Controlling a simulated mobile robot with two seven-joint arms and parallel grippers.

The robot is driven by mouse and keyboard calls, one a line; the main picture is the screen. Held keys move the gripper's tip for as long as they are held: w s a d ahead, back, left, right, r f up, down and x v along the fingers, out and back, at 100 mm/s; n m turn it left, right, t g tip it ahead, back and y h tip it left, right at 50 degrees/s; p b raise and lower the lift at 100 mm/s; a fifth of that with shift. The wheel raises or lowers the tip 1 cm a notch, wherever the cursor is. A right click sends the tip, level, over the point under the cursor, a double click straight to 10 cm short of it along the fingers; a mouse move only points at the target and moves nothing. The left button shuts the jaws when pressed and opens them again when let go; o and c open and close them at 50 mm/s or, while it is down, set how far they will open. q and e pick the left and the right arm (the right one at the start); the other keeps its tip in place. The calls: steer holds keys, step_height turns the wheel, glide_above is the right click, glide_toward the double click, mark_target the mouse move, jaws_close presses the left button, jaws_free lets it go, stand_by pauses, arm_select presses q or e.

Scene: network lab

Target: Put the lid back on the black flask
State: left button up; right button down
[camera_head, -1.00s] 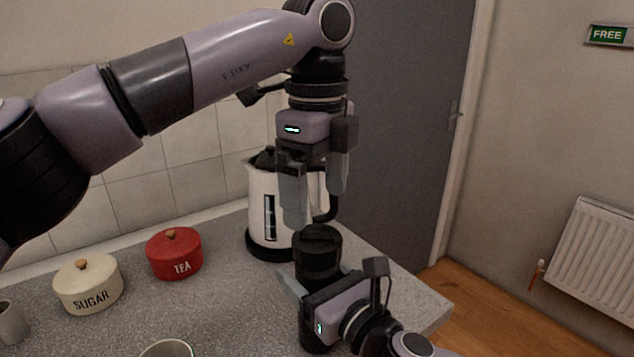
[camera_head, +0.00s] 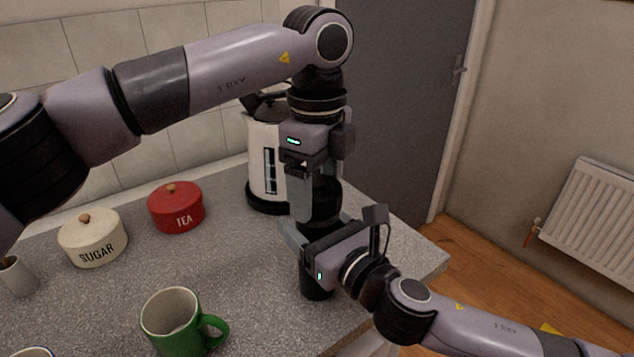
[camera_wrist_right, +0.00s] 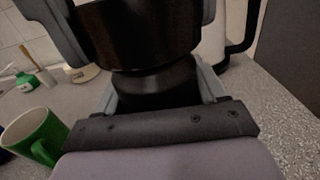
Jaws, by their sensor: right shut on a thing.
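The black flask (camera_head: 316,284) stands upright on the worktop, with its wide dark top, which looks like the lid (camera_head: 323,198), above a narrower neck in the right wrist view (camera_wrist_right: 140,30). My right gripper (camera_head: 303,240) is shut around the flask's body below that top. My left gripper (camera_head: 318,206) points down from above, with its fingers on either side of the top. Whether those fingers press on it or stand slightly apart is not clear. How firmly the lid sits cannot be seen.
A white and black kettle (camera_head: 262,150) stands close behind the flask. A red tea tin (camera_head: 177,213), a cream sugar tin (camera_head: 93,245) and a green mug (camera_head: 180,338) are to the left. The worktop (camera_head: 240,275) left of the flask is clear. Its right edge is near.

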arm_select(q)
steer(key=shift+c, duration=1.3)
steer(key=m, duration=0.9)
steer(key=shift+m, duration=0.4)
steer(key=m, duration=0.4)
steer(key=shift+m, duration=0.4)
steer(key=m, duration=0.4)
steer(key=shift+m, duration=0.3)
steer(key=m, duration=0.4)
steer(key=shift+m, duration=0.4)
steer(key=m, duration=0.4)
steer(key=shift+m, duration=0.4)
steer(key=m, duration=0.4)
steer(key=shift+m, duration=0.4)
steer(key=m, duration=0.4)
steer(key=o, duration=1.2)
step_height(320, 180, up, 12)
